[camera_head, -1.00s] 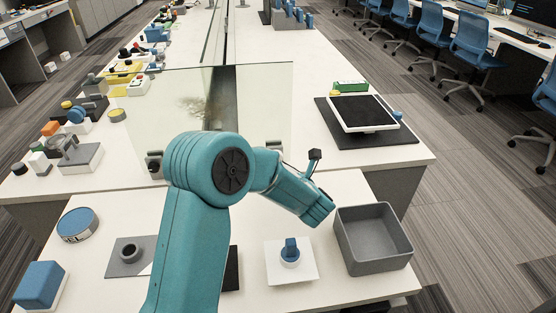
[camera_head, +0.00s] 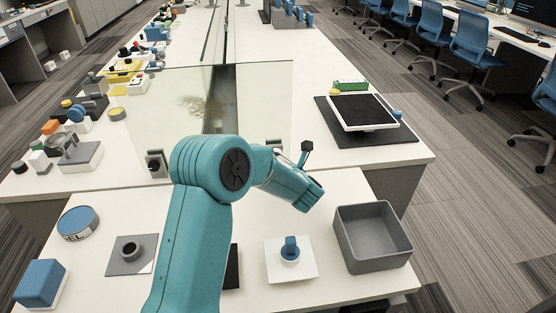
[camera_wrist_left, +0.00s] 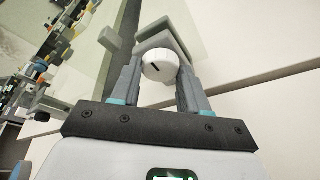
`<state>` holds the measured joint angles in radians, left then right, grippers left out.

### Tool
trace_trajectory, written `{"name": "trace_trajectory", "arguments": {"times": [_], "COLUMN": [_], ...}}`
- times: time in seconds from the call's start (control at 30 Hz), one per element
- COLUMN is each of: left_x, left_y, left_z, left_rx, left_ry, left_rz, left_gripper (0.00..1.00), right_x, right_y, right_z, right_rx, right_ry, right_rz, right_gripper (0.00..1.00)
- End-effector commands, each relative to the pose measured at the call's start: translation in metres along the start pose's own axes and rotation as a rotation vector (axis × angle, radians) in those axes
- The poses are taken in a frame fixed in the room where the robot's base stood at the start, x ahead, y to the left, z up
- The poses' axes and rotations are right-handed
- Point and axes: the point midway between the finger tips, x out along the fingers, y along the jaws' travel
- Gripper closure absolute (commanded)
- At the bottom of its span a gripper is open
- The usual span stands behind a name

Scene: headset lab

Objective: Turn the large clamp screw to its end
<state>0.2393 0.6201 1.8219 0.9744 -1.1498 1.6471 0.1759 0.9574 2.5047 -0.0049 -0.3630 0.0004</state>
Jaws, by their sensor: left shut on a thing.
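A finger lies on each side of the knob. A grey clamp body (camera_wrist_left: 165,27) sits directly behind the knob. In the head view my teal arm crosses the middle; its fingers and the held knob are hidden there. A dark grey clamp (camera_head: 155,164) sits at the lower left of the clear panel (camera_head: 150,105). My right gripper is in neither view.
On the near table stand a grey open bin (camera_head: 373,238), a blue knob on a white plate (camera_head: 290,250), a grey plate with a dark ring (camera_head: 131,251), a blue-topped round tin (camera_head: 78,222) and a blue block (camera_head: 40,282). A tablet (camera_head: 362,112) lies farther back.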

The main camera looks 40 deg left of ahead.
Motion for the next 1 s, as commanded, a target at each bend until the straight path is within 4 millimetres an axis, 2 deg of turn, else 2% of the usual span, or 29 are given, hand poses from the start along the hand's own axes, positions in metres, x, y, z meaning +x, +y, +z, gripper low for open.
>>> {"name": "trace_trajectory", "arguments": {"times": [0.1, 0.23, 0.57, 0.6, 0.67, 1.0], "left_x": [0.001, 0.001, 0.000, 0.000, 0.000, -0.003], "left_y": [-0.004, -0.004, -0.002, -0.002, -0.002, -0.002], "left_z": [-0.002, -0.001, 0.000, 0.000, 0.000, 0.001], "left_rx": [0.090, 0.183, 0.211, 0.211, 0.211, 0.210], "left_ry": [0.006, 0.013, 0.017, 0.017, 0.017, 0.016], "left_rz": [0.033, 0.064, 0.074, 0.074, 0.074, 0.073], "left_gripper": [0.86, 0.86, 0.86, 0.46, 0.30, 0.30], "right_x": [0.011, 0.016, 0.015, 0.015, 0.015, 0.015], "right_y": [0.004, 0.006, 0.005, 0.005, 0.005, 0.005], "right_z": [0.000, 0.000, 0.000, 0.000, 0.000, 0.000], "right_rx": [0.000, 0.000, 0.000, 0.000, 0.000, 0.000], "right_ry": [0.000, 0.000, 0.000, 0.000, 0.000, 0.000], "right_rz": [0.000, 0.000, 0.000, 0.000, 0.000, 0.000], "right_gripper": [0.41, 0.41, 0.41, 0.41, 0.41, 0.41]}}
